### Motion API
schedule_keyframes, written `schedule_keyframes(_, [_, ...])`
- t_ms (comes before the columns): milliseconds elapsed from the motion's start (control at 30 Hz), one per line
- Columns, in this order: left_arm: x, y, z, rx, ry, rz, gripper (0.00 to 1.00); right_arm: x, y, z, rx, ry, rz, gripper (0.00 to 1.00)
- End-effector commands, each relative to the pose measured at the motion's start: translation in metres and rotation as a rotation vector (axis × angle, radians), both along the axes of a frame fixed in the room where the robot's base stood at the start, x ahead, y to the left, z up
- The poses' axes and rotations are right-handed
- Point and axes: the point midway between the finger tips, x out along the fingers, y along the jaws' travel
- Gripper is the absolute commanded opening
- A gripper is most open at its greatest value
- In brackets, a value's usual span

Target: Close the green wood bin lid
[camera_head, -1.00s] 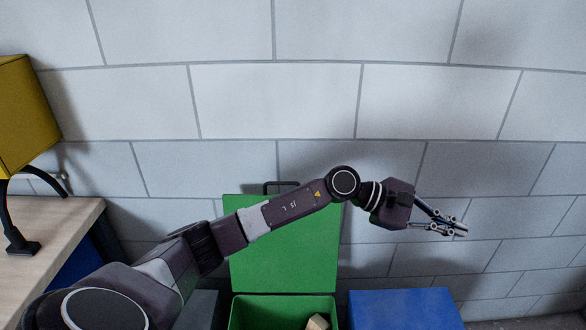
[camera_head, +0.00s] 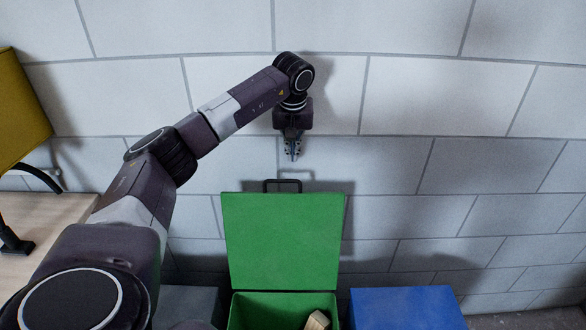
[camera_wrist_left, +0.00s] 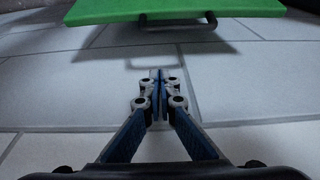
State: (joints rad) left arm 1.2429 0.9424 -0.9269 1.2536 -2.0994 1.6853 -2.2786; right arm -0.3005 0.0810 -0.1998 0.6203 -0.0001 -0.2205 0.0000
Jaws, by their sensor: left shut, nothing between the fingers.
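The green bin lid (camera_head: 283,240) stands open and upright behind the green wood bin (camera_head: 275,310) in the head view. A black handle (camera_head: 282,185) sticks up from the lid's top edge. A wooden block (camera_head: 317,321) lies inside the bin. My left gripper (camera_head: 292,157) is shut and empty, pointing down above the handle and apart from it. In the left wrist view the shut fingers (camera_wrist_left: 159,80) show in front of the wall, with the lid (camera_wrist_left: 175,10) and its handle (camera_wrist_left: 178,22) at the top. My right gripper is not in view.
A blue bin (camera_head: 405,308) stands right of the green one, and a grey bin (camera_head: 188,303) stands left of it. A wooden table (camera_head: 45,213) with a yellow lamp (camera_head: 22,108) is at the left. A grey block wall (camera_head: 440,95) rises behind.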

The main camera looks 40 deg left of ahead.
Motion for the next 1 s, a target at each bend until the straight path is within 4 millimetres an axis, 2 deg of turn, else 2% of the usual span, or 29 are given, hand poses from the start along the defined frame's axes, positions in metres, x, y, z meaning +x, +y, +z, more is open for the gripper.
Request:
schedule_keyframes(200, [0.009, 0.008, -0.045, -0.002, 0.004, 0.0, 0.0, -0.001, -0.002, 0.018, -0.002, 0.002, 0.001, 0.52])
schedule_keyframes(233, [0.009, 0.007, -0.048, -0.002, 0.003, -0.001, 0.0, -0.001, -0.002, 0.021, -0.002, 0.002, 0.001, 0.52])
schedule_keyframes(600, [-0.017, -0.016, -0.044, -0.001, -0.001, -0.001, 0.0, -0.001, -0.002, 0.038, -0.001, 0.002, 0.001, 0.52])
schedule_keyframes(1000, [-0.02, -0.018, -0.045, -0.002, -0.002, -0.001, 0.0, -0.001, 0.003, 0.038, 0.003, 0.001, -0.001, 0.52])
